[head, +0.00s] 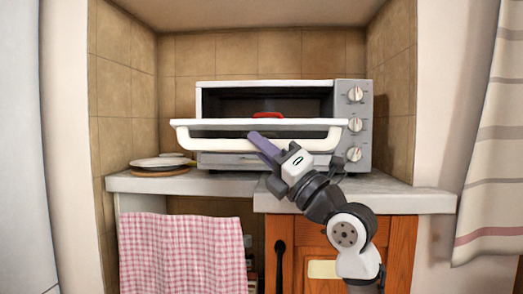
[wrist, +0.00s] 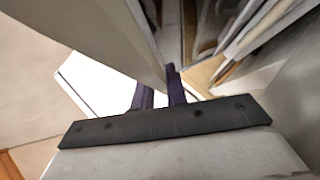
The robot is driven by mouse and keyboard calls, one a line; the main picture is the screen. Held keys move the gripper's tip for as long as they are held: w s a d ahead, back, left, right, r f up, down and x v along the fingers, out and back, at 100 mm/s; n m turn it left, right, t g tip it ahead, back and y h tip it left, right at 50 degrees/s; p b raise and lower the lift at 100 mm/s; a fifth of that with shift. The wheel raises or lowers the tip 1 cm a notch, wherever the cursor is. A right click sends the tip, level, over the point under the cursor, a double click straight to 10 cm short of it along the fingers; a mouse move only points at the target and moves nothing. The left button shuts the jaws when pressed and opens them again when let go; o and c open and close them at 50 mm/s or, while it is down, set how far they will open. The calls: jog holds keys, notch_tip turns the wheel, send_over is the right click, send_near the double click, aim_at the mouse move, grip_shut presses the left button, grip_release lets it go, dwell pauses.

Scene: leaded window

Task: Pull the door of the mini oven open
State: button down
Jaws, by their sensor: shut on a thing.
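The mini oven (head: 354,140) stands on the counter, with a white frame and a grey control side. Its white-framed door (head: 190,135) is tilted forward and down, partly open, and the dark inside shows above it. My gripper (head: 257,140) reaches up from the lower right to the front of the door with its purple fingers. It is shut on the door at its front bar; the exact contact is partly hidden. In the wrist view, a pale panel of the door (wrist: 105,40) runs down between the fingers (wrist: 160,92).
A red thing (head: 267,115) shows inside the oven. Plates (head: 160,162) lie on the counter (head: 150,184) at the left. A pink checked cloth (head: 180,250) hangs below, beside a wooden cabinet (head: 400,245). Tiled walls close in both sides; a curtain (head: 490,150) hangs at the right.

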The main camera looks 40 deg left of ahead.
jog(key=shift+f+b, duration=0.3)
jog(key=shift+f, duration=0.2)
jog(key=shift+w, duration=0.1)
jog(key=c, duration=1.4)
grip_release()
jog(key=shift+f, duration=0.1)
jog(key=shift+d, duration=0.1)
jog(key=v, duration=1.3)
jog(key=shift+d, duration=0.25)
jog(key=shift+f, duration=0.1)
